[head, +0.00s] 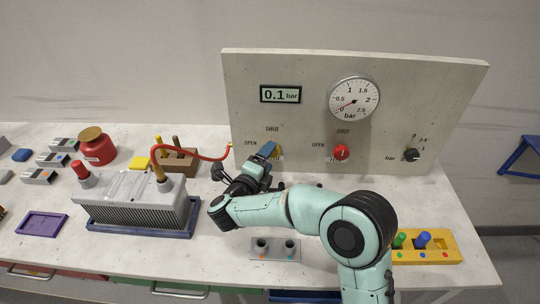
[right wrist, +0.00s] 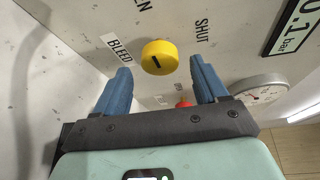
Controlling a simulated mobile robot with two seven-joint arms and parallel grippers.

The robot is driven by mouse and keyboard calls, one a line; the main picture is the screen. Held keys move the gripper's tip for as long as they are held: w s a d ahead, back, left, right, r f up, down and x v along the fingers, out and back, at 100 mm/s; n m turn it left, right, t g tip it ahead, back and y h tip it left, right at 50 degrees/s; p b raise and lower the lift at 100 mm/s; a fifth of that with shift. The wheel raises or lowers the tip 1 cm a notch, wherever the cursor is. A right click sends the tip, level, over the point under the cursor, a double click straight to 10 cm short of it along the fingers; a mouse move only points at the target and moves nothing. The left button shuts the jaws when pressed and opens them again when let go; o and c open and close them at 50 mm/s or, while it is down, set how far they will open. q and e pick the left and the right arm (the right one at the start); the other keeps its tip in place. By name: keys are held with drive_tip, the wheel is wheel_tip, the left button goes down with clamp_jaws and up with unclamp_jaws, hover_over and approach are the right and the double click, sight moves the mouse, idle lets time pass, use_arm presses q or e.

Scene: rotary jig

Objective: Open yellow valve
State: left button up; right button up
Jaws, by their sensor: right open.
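The yellow valve (right wrist: 159,57) is a round knob on the upright panel, between the labels BLEED and SHUT in the right wrist view. A short dark mark on its face runs roughly along the line from BLEED to SHUT. My right gripper (right wrist: 160,68) is open, its two blue fingers to either side of the knob with gaps showing. In the head view my right gripper (head: 267,151) is at the panel and hides most of the yellow valve (head: 278,150). My left gripper is not in view.
The panel (head: 300,70) also has a 0.1 bar display (head: 280,94), a dial gauge (head: 354,99), a red knob (head: 341,152) and a black knob (head: 411,155). A finned grey unit (head: 135,205) with a red hose (head: 195,157) stands left of my right arm.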

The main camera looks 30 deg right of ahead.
drive_tip(key=v, duration=1.1)
drive_tip(key=shift+b, duration=0.45)
